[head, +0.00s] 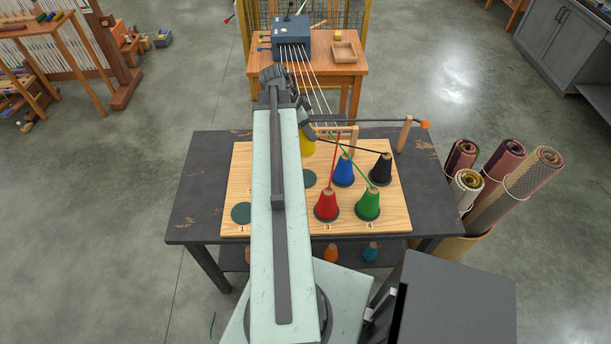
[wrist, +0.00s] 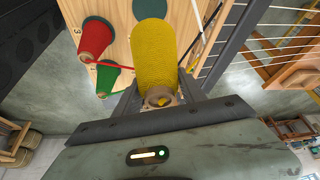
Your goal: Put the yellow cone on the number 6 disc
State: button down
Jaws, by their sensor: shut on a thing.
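The yellow cone (head: 308,144) is held in my gripper (head: 304,127) over the back part of the wooden board (head: 400,214). My arm partly covers it in the head view. In the wrist view the yellow cone (wrist: 154,55) sits between the fingers of my gripper (wrist: 160,92), its narrow end toward the camera. Whether its base touches the board is hidden. An empty dark green disc (head: 309,178) shows right of my arm, and another empty disc (head: 241,213) lies at the front left. I cannot read a number 6 in either view.
On the board stand a blue cone (head: 343,171), a black cone (head: 381,171), a red cone (head: 327,205) and a green cone (head: 368,205), with threads running from them. A wooden post (head: 404,134) and a bar stand behind. Rolled rugs (head: 520,185) stand right of the dark table (head: 205,180).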

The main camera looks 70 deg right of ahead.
notch_tip(320, 180, down, 17)
jog(key=b, duration=1.5)
jog(key=shift+w+r, duration=0.1)
jog(key=shift+r, duration=0.25)
jog(key=shift+f, duration=0.15)
jog(key=c, duration=0.7)
grip_release()
jog(key=shift+o, duration=0.2)
jog(key=p+v, duration=1.1)
jog(key=v, duration=0.1)
jog(key=shift+d+r, duration=0.1)
jog(key=shift+r, duration=0.2)
jog(key=shift+f, duration=0.15)
